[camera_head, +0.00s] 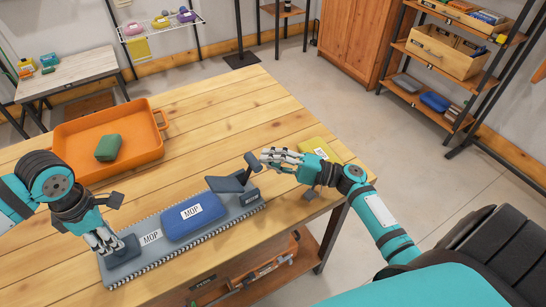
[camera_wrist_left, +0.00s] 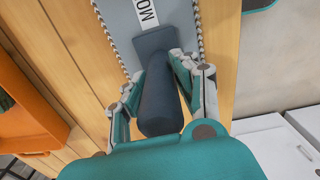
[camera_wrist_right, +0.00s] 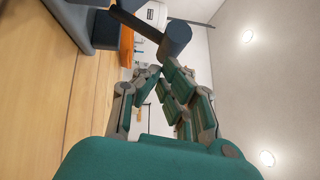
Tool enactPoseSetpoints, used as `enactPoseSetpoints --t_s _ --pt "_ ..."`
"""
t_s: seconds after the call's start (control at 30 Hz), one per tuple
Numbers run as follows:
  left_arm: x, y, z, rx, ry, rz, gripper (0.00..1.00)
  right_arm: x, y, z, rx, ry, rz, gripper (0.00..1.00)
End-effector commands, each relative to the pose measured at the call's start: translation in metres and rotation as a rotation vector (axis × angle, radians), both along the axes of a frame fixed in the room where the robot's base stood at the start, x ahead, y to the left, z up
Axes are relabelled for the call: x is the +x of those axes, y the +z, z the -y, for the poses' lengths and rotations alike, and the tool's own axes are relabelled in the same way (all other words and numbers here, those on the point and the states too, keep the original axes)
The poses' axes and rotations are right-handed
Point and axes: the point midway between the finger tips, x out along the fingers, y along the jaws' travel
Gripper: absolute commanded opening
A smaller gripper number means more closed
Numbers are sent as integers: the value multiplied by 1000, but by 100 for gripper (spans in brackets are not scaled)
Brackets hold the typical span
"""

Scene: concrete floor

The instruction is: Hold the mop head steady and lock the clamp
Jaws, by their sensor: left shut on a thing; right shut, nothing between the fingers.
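The mop head is a long grey base (camera_head: 150,236) with fringed edges, lying on the wooden table, with a blue pad marked MOP (camera_head: 193,217) on it. At its left end my left gripper (camera_head: 112,244) is shut on a dark upright handle; the left wrist view shows this handle (camera_wrist_left: 160,98) between the fingers. At its right end stands the grey clamp (camera_head: 231,183). Its lever is raised, with a dark round knob (camera_head: 252,161) that also shows in the right wrist view (camera_wrist_right: 175,39). My right gripper (camera_head: 268,159) is shut and empty, just right of the knob.
An orange tray (camera_head: 72,137) with a green sponge (camera_head: 108,148) stands at the table's left. A yellow cloth (camera_head: 320,149) lies at the right edge, behind my right gripper. The table's far middle is clear. A lower shelf (camera_head: 302,253) holds tools.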

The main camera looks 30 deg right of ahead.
Motion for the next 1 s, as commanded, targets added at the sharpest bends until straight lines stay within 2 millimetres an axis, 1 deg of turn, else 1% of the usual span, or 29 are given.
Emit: enactPoseSetpoints --t_s 0.03,0.23,0.73,1.0 --pt "-5 -6 1 1 -4 -14 0 0 -1 0 0 0 0 0" --pt "-5 -6 1 1 -4 -14 0 0 0 -1 -11 1 1 0" --pt "-5 -6 1 1 -5 -14 0 -1 8 -7 -107 6 5 0" --pt "-5 -6 1 0 -5 -14 0 -2 16 -16 -229 9 13 0"
